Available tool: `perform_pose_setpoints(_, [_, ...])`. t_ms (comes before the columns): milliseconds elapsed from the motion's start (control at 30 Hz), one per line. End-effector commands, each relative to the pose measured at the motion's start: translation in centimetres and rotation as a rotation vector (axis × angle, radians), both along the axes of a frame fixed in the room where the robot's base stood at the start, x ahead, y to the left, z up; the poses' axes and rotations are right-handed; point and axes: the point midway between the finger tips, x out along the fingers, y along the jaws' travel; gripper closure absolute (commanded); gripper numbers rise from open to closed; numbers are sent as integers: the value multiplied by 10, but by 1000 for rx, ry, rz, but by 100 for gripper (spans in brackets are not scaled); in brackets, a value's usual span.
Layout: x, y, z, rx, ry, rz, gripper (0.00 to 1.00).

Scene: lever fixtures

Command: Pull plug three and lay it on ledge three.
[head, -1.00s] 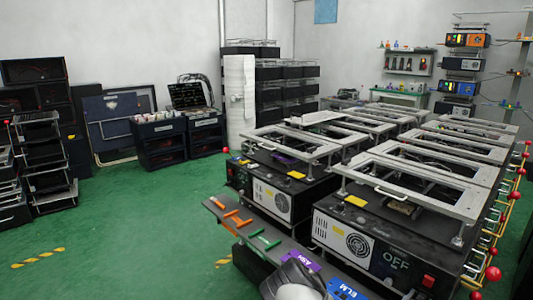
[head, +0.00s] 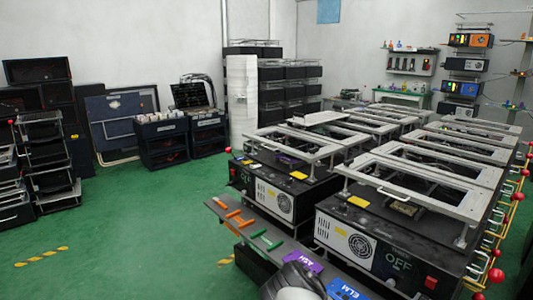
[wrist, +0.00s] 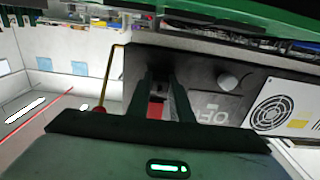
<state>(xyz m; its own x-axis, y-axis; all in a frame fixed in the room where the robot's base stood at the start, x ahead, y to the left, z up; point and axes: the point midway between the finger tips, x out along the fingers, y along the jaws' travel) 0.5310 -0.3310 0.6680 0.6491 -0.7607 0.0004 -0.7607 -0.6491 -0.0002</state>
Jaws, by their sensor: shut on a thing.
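My gripper (wrist: 160,78) shows in the wrist view as two dark fingers close together. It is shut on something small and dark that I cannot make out. A red patch (wrist: 155,110) shows between the fingers; I cannot tell whether it is held or lies behind. A dark ledge (head: 240,234) runs along the front of the benches in the head view. On it are orange pieces (head: 234,214), a green piece (head: 260,233), a purple ASH tag (head: 305,261) and a blue ELM tag (head: 343,290). I cannot tell which piece is plug three.
A black unit with a fan (head: 360,246), an OFF marking (head: 398,265) and a red switch (head: 431,283) stands behind the ledge. Metal frames (head: 420,186) top the units. Red balls on yellow rods (head: 496,276) line the right side. Green floor (head: 120,235) is free at left.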

Motion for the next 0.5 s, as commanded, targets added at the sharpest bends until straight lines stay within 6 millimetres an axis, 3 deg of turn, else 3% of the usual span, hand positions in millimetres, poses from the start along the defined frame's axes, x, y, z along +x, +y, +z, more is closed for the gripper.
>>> perform_pose_setpoints(500, [-11,13,1,0,0,1,100])
